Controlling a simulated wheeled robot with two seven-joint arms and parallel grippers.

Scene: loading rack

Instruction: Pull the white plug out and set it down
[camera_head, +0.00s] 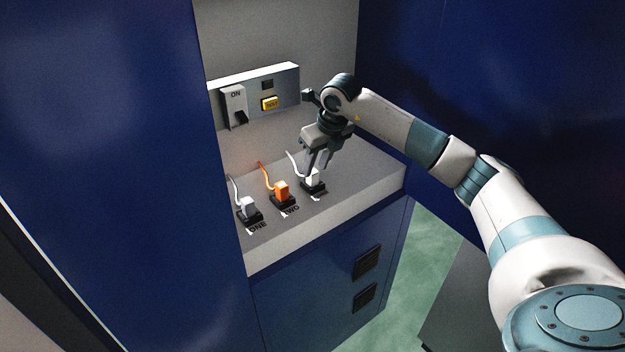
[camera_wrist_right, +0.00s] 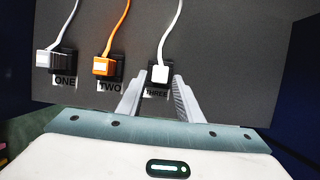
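The white plug (camera_head: 314,178) sits in the black socket labelled THREE, at the right end of a row on the grey shelf. In the right wrist view the white plug (camera_wrist_right: 160,74) has a white cord running away from it. My right gripper (camera_head: 316,167) is just above and beside the plug, pointing down. In the wrist view its two fingers (camera_wrist_right: 158,82) are apart, one on each side of the plug, with gaps visible. I cannot tell exactly how far down they reach. My left gripper is not in view.
An orange plug (camera_head: 281,190) sits in socket TWO and a light grey plug (camera_head: 249,206) in socket ONE. A panel (camera_head: 285,83) with an ON switch and yellow button stands behind. Blue walls (camera_head: 110,150) flank the shelf (camera_head: 378,172), which has bare room at right.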

